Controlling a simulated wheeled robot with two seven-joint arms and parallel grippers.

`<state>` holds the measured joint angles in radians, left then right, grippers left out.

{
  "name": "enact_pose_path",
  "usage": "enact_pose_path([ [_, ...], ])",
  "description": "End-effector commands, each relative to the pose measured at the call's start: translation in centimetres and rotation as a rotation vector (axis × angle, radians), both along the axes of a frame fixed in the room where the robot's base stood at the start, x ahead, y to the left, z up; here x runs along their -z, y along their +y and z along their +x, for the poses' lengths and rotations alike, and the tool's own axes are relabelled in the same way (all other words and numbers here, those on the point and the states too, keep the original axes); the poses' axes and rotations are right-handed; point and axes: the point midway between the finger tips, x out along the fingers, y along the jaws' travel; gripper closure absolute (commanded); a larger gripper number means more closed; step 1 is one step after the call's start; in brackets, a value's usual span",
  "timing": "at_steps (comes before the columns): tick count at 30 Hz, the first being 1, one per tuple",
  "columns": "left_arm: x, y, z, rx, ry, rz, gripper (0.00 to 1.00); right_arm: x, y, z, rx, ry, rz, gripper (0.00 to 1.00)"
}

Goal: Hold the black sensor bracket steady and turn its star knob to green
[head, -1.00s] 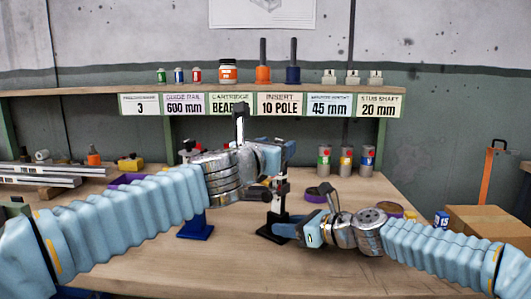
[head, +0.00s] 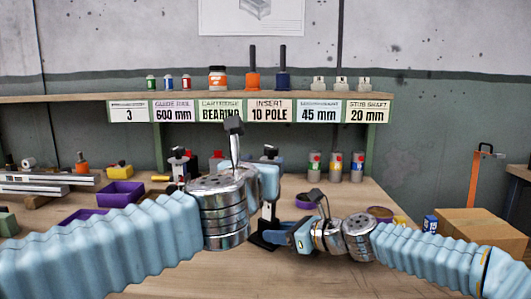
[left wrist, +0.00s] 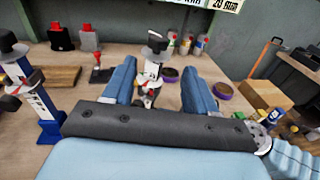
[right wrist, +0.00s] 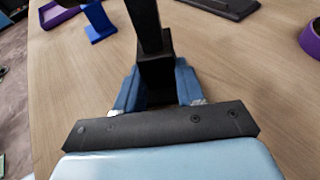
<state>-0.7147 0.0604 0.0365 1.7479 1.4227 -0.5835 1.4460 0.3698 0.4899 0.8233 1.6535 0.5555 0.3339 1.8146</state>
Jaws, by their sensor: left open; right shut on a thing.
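The black sensor bracket (head: 268,238) stands upright on the bench; its black foot shows in the head view, while the left arm and gripper partly cover its upper part. In the left wrist view, its post (left wrist: 151,72) has a pale face and a dark top. My left gripper (left wrist: 157,72) is open, with one finger on each side of the post in that view; I cannot tell if they touch it. My right gripper (head: 284,238) is shut on the bracket low down; the right wrist view shows its black block (right wrist: 157,72) between the fingers. The star knob's setting is unclear.
A blue bracket (left wrist: 46,125) stands left of the black one. Behind are red and dark stands, a purple bin (head: 122,194) and several cans (head: 336,167). Purple rings lie at the right, near a cardboard box (head: 470,230). A labelled shelf (head: 80,96) spans the back.

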Motion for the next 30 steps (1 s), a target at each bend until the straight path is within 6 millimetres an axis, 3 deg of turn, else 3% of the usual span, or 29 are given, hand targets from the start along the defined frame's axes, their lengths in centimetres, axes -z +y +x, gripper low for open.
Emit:
enact_pose_path([
  [7,-0.5,-1.8,-1.7,-0.184,-0.038,-0.026,0.43,-0.1,0.0,0.0,0.000,-0.001,0.000,0.94],
  [11,-0.7,-1.9,-1.5,-0.220,-0.050,-0.036,0.43,-0.1,0.0,0.0,0.000,-0.001,0.000,0.94],
  [24,-0.6,-1.6,7.1,-0.223,-0.050,-0.036,0.43,-0.1,0.0,0.0,0.000,-0.001,0.000,0.94],
  [30,-0.7,-1.6,9.4,-0.221,-0.050,-0.036,0.43,-0.1,0.0,0.0,0.000,-0.001,0.000,0.94],
])
